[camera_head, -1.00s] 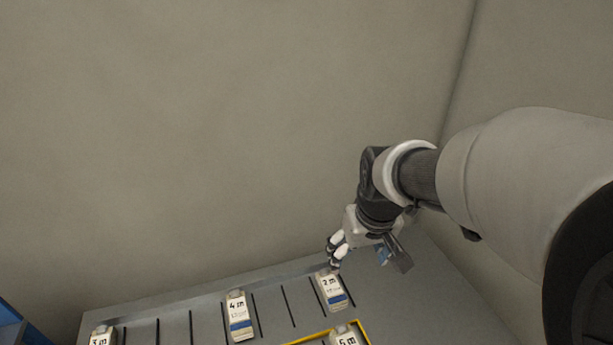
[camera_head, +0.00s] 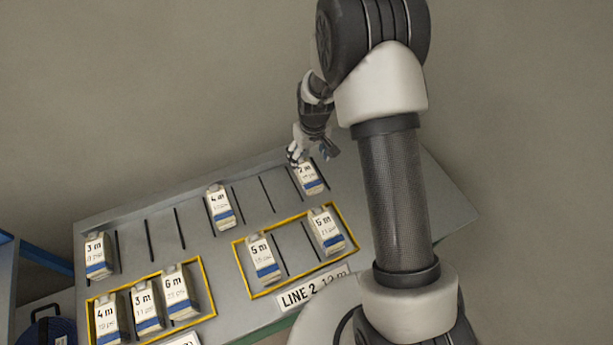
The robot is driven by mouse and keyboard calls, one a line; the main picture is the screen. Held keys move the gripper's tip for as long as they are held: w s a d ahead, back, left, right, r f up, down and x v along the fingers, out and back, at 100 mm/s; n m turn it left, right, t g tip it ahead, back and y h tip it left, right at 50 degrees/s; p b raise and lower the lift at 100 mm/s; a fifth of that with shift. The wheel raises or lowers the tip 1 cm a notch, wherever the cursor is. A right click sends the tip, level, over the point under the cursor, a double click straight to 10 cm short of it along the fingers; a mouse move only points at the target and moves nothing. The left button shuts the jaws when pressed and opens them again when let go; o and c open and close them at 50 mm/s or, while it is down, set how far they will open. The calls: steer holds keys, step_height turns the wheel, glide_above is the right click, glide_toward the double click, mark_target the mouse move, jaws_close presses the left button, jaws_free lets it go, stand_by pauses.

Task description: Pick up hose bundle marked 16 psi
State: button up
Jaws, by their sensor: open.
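Several white hose bundles with blue bands and printed tags lie on a grey slotted table (camera_head: 340,197). My gripper (camera_head: 297,158) is open, right at the far end of the bundle tagged 2 m (camera_head: 309,177) in the back row at right; I cannot tell whether it touches it. Back-row bundles tagged 4 m (camera_head: 219,207) and 3 m (camera_head: 97,255) lie further left. The psi print is too small to read surely on most tags, so I cannot tell which bundle is the 16 psi one.
A yellow frame at right (camera_head: 283,221) holds bundles tagged 5 m (camera_head: 264,258) and 6 m or 5 m (camera_head: 326,230), above a LINE 2 label (camera_head: 305,292). A yellow frame at left (camera_head: 208,285) holds 4 m, 3 m and 6 m bundles. Walls stand behind.

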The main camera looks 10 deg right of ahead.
mark_target(307, 173)
steer(key=f, duration=0.3)
steer(key=w+f+b, duration=0.1)
steer(key=f, duration=0.2)
steer(key=f+b, duration=0.1)
steer(key=f, duration=0.3)
steer(key=shift+w+a, duration=0.15)
steer(key=shift+c, duration=0.4)
steer(key=c, duration=1.2)
steer(key=shift+r, duration=0.1)
steer(key=shift+c, duration=0.3)
